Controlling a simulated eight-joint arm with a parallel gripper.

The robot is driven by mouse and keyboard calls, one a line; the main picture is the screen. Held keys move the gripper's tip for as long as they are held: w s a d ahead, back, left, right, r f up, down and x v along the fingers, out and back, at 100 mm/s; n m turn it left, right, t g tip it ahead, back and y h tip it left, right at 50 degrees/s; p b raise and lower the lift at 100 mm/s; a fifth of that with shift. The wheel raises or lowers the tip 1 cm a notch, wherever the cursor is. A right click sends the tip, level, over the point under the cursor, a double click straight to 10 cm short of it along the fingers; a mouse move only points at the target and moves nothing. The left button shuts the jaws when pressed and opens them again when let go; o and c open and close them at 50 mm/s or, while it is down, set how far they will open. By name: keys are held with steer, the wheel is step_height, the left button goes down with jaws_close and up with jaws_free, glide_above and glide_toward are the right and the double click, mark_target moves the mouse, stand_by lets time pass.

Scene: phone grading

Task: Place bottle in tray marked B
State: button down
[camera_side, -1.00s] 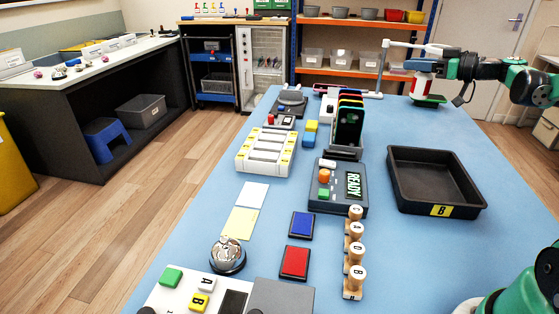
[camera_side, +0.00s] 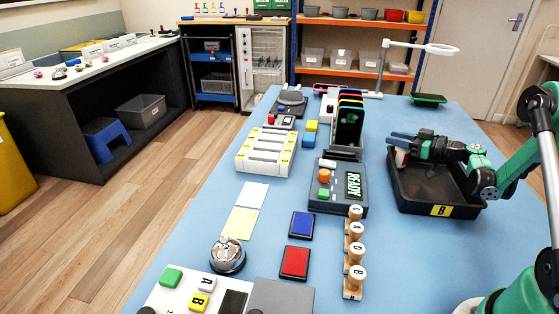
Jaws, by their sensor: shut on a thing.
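The tray marked B (camera_side: 440,209) is a black, shallow, open tray on the right of the blue table, with a yellow B label on its front wall. My gripper (camera_side: 402,140) reaches in from the right over the tray's back left part. It is shut on the bottle (camera_side: 401,157), a small white and red thing of which only a little shows below the fingers. The bottle is at the tray's back left corner, inside or just above it. I cannot tell if it touches the floor.
A green pad (camera_side: 428,99) lies at the table's back right, near a white ring lamp (camera_side: 440,49). A rack of phones (camera_side: 348,122) and a READY device (camera_side: 340,186) stand left of the tray. Lettered wooden stamps (camera_side: 354,250) stand in front. The table right of the tray is clear.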

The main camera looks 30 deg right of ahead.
steer(key=shift+f, duration=0.4)
steer(key=shift+f, duration=0.1)
steer(key=c, duration=0.6)
jaws_free()
